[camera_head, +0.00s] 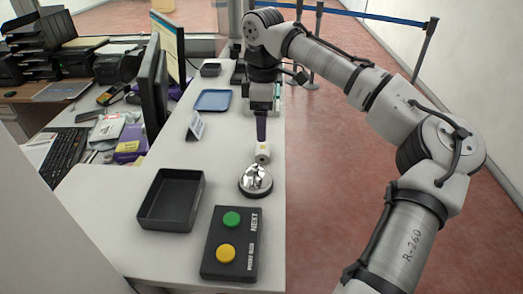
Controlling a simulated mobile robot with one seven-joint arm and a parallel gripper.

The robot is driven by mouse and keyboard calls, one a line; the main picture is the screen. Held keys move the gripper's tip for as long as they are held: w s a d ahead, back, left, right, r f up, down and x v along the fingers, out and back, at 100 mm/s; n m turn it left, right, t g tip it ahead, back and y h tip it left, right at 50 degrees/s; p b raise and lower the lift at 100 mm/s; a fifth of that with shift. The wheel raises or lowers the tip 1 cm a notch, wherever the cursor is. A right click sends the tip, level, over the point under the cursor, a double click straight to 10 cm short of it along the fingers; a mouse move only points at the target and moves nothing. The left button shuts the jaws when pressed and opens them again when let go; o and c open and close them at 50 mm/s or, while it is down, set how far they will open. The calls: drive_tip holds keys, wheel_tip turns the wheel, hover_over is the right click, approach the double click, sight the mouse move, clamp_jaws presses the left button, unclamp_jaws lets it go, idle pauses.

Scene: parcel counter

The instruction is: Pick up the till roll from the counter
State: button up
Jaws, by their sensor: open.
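The till roll (263,153) is a small white cylinder on the counter (225,165), with a dark spot on its near end. It sits just behind a silver desk bell (255,180). My gripper (261,139) points down from above, at the roll's far side in the picture. Its dark fingers overlap in this view, so the gap between them is hidden. My gripper is open. I cannot tell whether its fingertips touch the roll or stand around it.
A black tray (150,222) and a button box (228,262) with green and yellow buttons stand at the front. A blue tray (213,100), a card stand (195,127) and monitors (153,90) are to the left. The counter's right edge is close to the roll.

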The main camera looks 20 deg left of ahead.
sight(265, 147)
wheel_tip(265, 147, down, 3)
drive_tip(key=shift+r, duration=0.15)
drive_tip(key=shift+w+d+f+p, duration=0.15)
drive_tip(key=shift+f+p, duration=0.4)
drive_tip(key=shift+f, duration=0.8)
drive_tip(key=shift+w+d+f+p, duration=0.1)
drive_tip(key=shift+f+p, duration=0.45)
drive_tip(key=shift+f, duration=0.75)
drive_tip(key=shift+c, duration=0.5)
drive_tip(key=c, duration=1)
